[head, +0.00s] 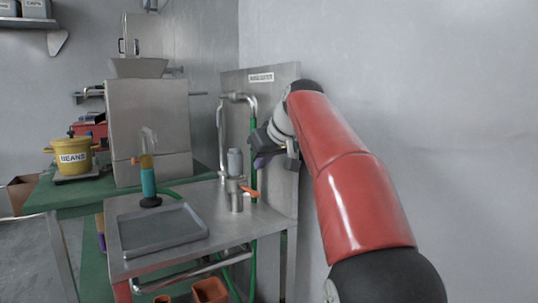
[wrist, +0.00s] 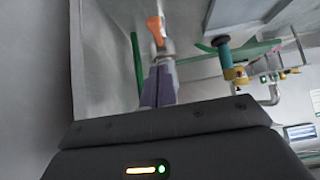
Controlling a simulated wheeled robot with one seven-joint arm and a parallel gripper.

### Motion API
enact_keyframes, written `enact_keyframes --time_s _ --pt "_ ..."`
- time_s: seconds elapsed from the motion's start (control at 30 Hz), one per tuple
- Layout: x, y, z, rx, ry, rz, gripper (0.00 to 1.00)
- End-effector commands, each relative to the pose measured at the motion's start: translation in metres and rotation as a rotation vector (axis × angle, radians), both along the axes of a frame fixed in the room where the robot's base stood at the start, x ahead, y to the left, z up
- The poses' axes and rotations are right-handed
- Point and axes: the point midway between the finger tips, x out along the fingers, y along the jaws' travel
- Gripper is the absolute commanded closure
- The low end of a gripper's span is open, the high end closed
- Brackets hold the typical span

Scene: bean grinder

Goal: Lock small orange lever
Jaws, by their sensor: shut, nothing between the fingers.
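The small orange lever (head: 249,191) sticks out to the right from a steel fitting (head: 236,197) on the metal counter. In the wrist view the orange lever (wrist: 155,31) shows just beyond the fingertips. My gripper (head: 262,161) is above and slightly right of the lever in the head view, apart from it there. Its purple-grey fingers (wrist: 160,68) are closed together with nothing between them. In the wrist view they point toward the lever; whether they touch it I cannot tell.
A grey tray (head: 160,248) lies on the counter at the front left. A teal-handled tool (head: 148,182) stands by the big steel grinder (head: 150,130). A yellow beans pot (head: 72,155) is at the far left. Pipes and a green hose (head: 254,150) run up the back panel.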

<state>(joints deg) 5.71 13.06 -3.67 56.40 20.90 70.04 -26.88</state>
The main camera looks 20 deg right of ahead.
Motion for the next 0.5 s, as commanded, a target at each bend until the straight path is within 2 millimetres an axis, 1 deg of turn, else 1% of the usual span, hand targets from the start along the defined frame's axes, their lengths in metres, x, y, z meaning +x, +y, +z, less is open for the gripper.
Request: enact_keyframes --time_s 0.03,0.13,0.2,0.3,0.5 --pt "0.008 0.003 -0.010 0.000 0.003 0.001 1.00" --pt "0.021 0.008 -0.024 0.000 0.003 0.001 1.00" --pt "0.020 0.007 -0.038 -0.001 0.002 0.000 1.00" --pt "0.019 0.007 -0.049 -0.001 0.000 -0.001 1.00" --pt "0.019 0.006 -0.061 -0.001 0.000 -0.001 1.00"
